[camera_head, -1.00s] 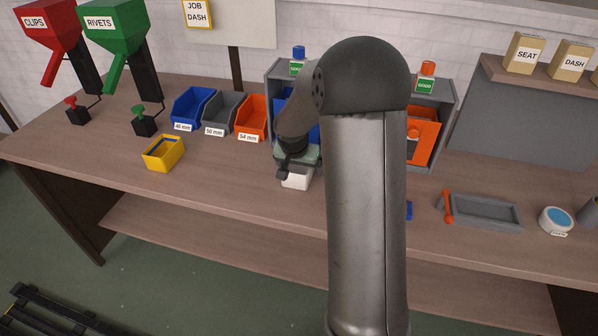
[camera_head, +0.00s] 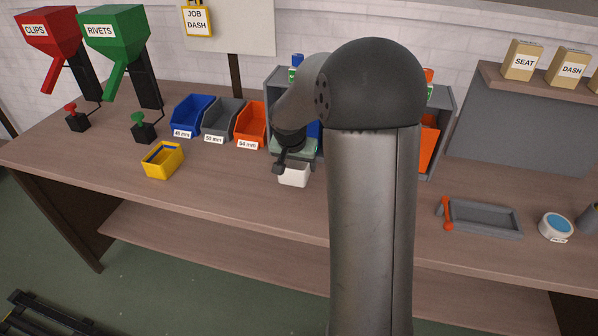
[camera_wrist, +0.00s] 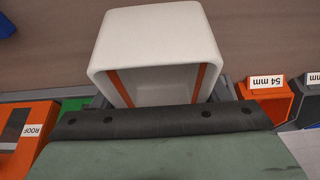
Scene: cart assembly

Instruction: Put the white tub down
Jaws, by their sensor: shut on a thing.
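The white tub (camera_head: 293,176) is below my gripper (camera_head: 287,161), in front of the grey cabinet. In the wrist view the tub (camera_wrist: 152,36) fills the upper middle, its opening facing the camera, with two orange strips showing inside. My gripper (camera_wrist: 155,95) is shut on the tub; grey finger parts show at either side of it. The head view does not show clearly whether the tub's base touches the workbench (camera_head: 215,180). My arm hides part of the cabinet and bench to the right.
Blue, grey and orange bins (camera_head: 250,125) stand behind and left of the tub. A yellow box (camera_head: 162,160) sits further left. A grey tray (camera_head: 480,218) with an orange tool and a round blue-topped tin (camera_head: 556,226) are at right. The bench between yellow box and tub is clear.

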